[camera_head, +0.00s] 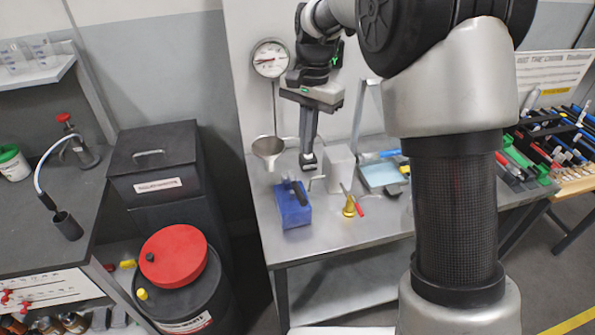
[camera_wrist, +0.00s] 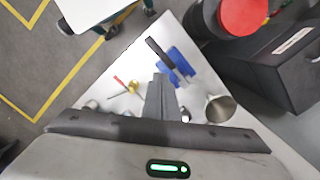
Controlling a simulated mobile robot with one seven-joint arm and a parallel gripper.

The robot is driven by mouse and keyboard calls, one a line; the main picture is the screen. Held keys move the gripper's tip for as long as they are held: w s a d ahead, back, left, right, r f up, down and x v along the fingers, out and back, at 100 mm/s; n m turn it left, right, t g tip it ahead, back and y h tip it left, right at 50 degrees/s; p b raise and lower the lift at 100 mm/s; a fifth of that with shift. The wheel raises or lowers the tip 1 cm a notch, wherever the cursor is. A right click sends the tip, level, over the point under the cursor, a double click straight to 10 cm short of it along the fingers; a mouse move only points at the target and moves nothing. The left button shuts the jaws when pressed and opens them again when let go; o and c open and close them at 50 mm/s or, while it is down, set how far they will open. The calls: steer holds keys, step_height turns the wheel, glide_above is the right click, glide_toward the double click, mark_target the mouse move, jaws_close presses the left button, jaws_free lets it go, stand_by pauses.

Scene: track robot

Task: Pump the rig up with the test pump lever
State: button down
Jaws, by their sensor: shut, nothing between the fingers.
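The test pump (camera_head: 291,210) is a blue block on the steel bench, with a black lever (camera_head: 299,195) tilted across its top. The pump (camera_wrist: 179,66) and its lever (camera_wrist: 158,49) also show in the wrist view, just beyond my fingertips. My gripper (camera_head: 308,162) points down above the bench, behind the pump and slightly right of it. It is shut and empty. My gripper (camera_wrist: 160,80) appears apart from the lever, though its exact height is hard to judge. A round dial gauge (camera_head: 270,58) stands on a thin stem; its reading is too small to tell.
A metal funnel-like cup (camera_head: 268,149) stands left of my gripper. A pale block (camera_head: 339,166) and a brass fitting with a red handle (camera_head: 350,207) stand to the right. A blue-grey tray (camera_head: 384,178) lies farther right. A red-lidded drum (camera_head: 174,256) stands left of the bench.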

steer(key=s+f, duration=0.1)
steer(key=s+a+f+p, duration=0.1)
steer(key=f, duration=0.1)
steer(key=shift+s+f, duration=0.1)
steer(key=shift+s, duration=0.05)
steer(key=shift+f, duration=0.1)
